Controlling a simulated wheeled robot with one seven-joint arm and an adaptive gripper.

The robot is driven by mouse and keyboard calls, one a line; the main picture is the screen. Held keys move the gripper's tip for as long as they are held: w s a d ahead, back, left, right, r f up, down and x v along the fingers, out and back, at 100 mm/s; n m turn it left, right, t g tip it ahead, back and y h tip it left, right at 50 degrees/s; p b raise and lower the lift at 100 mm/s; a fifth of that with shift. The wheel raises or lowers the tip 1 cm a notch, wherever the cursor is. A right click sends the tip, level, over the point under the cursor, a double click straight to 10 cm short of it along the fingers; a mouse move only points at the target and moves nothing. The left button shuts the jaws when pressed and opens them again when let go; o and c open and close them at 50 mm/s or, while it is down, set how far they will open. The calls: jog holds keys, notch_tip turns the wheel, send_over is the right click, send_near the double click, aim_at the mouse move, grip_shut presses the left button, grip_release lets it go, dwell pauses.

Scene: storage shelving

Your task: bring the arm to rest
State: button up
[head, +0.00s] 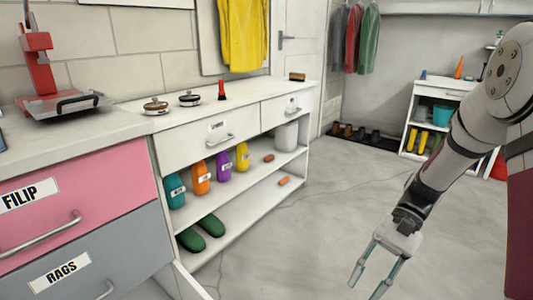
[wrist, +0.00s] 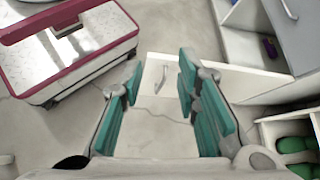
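My arm (head: 451,150) reaches down from the right side of the head view, and my gripper (head: 368,283) hangs over the bare floor. Its two fingers are spread apart with nothing between them. In the wrist view my gripper (wrist: 157,92) also shows open, with teal finger pads on either side. Through the gap I see floor and a white drawer front with a handle (wrist: 162,79) beyond. The gripper touches nothing that I can see.
A white shelf unit (head: 234,220) with several coloured bottles stands left of my gripper. A pink drawer (head: 100,190) labelled FILIP is at the far left. A white and dark pink case-like object (wrist: 85,68) shows in the wrist view. Open floor (head: 320,215) lies between.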

jog(key=s+a+r+n+t+h, duration=0.2)
jog(key=s+r+n+t+h, duration=0.3)
jog(key=s+r, duration=0.95)
jog(key=s+d+n+t+h, duration=0.1)
jog(key=s+n+t+h, duration=0.15)
jog(key=s, duration=0.55)
notch_tip(320, 180, up, 38)
jog(key=t+p, duration=0.3)
jog(key=p, duration=3.4)
jog(key=shift+d+r+t+h, duration=0.15)
jog(key=shift+d+t+h, duration=0.05)
jog(key=shift+t+h, duration=0.15)
jog(key=shift+w+d+m, duration=0.1)
jog(key=shift+d+m, duration=0.1)
jog(key=shift+m, duration=0.15)
